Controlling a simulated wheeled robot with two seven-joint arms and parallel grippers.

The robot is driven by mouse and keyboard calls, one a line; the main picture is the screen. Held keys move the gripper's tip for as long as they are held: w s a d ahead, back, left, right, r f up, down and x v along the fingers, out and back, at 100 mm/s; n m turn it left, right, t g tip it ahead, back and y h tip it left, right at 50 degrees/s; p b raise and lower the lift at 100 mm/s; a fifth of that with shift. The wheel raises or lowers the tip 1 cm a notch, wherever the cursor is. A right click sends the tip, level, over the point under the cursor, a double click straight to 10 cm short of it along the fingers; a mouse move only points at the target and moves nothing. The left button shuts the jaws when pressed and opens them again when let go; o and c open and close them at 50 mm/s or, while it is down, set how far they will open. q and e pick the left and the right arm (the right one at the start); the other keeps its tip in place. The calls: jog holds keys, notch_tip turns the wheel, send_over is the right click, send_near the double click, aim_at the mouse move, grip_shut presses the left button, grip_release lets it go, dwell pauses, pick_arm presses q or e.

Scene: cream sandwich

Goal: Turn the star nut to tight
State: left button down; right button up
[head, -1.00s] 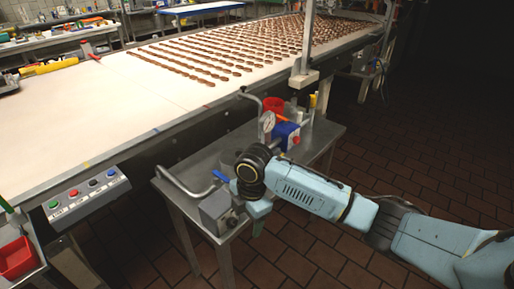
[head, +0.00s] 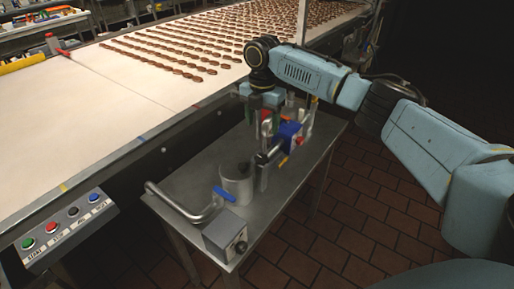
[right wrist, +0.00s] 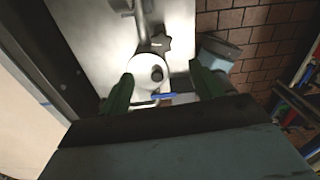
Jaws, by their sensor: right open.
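A dark star-shaped nut (right wrist: 160,43) shows in the right wrist view, beside a pale round part with a dark centre (right wrist: 148,73). I cannot pick the nut out in the head view. My right gripper (head: 265,113) is over the pipework on the metal table, pointing down. In the right wrist view its green fingers (right wrist: 162,88) are spread apart with nothing clearly held between them. The star nut lies beyond the fingertips in that view, apart from them. My left gripper is not in view.
The metal table (head: 185,185) carries a cylinder (head: 237,187), a blue-handled valve (head: 224,194), a grey box with a dial (head: 226,236) and a blue pump (head: 288,130). A conveyor (head: 110,105) with rows of chocolate-coloured pieces runs alongside. A button box (head: 68,228) is at lower left.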

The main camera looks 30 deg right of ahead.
send_over(262, 158)
notch_tip(262, 158, down, 6)
jog(key=shift+s+r, duration=0.1)
jog(key=shift+r, duration=0.05)
notch_tip(262, 158, down, 5)
jog(key=shift+f, duration=0.6)
jog(key=c, duration=1)
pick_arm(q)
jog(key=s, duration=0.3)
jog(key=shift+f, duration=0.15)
pick_arm(e)
jog(key=shift+o, duration=0.2)
